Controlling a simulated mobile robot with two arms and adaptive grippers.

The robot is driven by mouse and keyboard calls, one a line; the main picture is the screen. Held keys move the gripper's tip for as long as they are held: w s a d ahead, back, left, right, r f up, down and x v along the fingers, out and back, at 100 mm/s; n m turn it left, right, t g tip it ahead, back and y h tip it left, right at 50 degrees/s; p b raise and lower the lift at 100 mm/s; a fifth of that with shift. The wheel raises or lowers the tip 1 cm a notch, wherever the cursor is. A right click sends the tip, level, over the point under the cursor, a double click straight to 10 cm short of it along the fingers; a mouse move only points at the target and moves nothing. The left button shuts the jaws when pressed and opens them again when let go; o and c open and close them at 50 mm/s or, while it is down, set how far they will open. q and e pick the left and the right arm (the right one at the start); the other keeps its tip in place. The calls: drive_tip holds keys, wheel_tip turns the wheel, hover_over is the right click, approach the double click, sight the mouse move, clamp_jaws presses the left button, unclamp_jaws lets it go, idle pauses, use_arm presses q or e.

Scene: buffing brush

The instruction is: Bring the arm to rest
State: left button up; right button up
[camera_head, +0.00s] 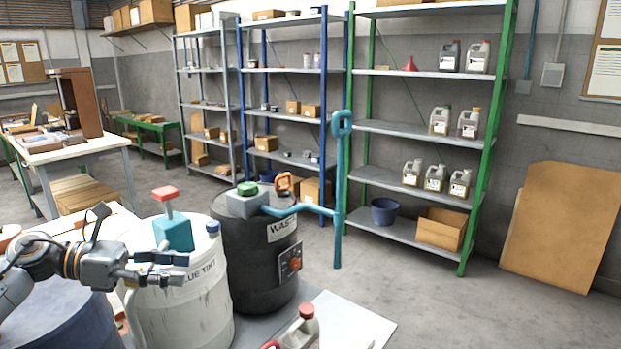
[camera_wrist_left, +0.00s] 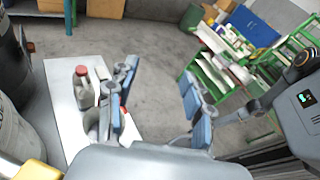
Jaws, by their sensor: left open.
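My left arm comes in from the left in the head view. Its gripper (camera_head: 180,268) is in front of the white drum (camera_head: 195,310) labelled "BLUE TINT". The fingers are apart and nothing is held between them. In the left wrist view the open gripper (camera_wrist_left: 158,95) has blue finger pads, with bare grey floor showing between them. Whether the fingers touch the drum cannot be told. My right gripper does not show in either view.
A black waste drum (camera_head: 255,265) with a teal pipe stands behind the white drum. A blue drum (camera_head: 65,320) is at the lower left. A red-capped jug (camera_head: 302,330) is on a pale board (camera_head: 350,322). Shelves line the wall. Floor (camera_head: 430,310) at right is clear.

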use_arm(q)
drive_tip(key=w+d+f+n+t+h, duration=0.1)
drive_tip(key=w+d+f+n+t, duration=0.15)
drive_tip(key=d+n+t, duration=1.05)
drive_tip(key=s+a+f+n+g+y, duration=0.1)
drive_tip(key=s+a+f+n+y, duration=0.3)
drive_tip(key=f+n+y, duration=0.7)
drive_tip(key=s+a+f+n+g+y, duration=0.1)
drive_tip(key=s+a+f+n+y, duration=0.45)
drive_tip(key=n, duration=1.05)
drive_tip(key=s+f+n+g, duration=0.45)
drive_tip(key=s+f, duration=0.25)
drive_tip(key=s, duration=0.4)
drive_tip(key=s+f+n+g, duration=0.4)
drive_tip(key=s+f+g, duration=0.3)
drive_tip(key=s, duration=0.4)
wheel_tip(320, 180, down, 25)
drive_tip(key=s+p, duration=0.2)
drive_tip(key=p, duration=0.1)
drive_tip(key=s+a+f+g+p, duration=0.1)
drive_tip(key=s+a+f+g, duration=0.1)
drive_tip(key=s+f, duration=1.2)
drive_tip(key=s+a+m, duration=0.1)
drive_tip(key=s, duration=0.2)
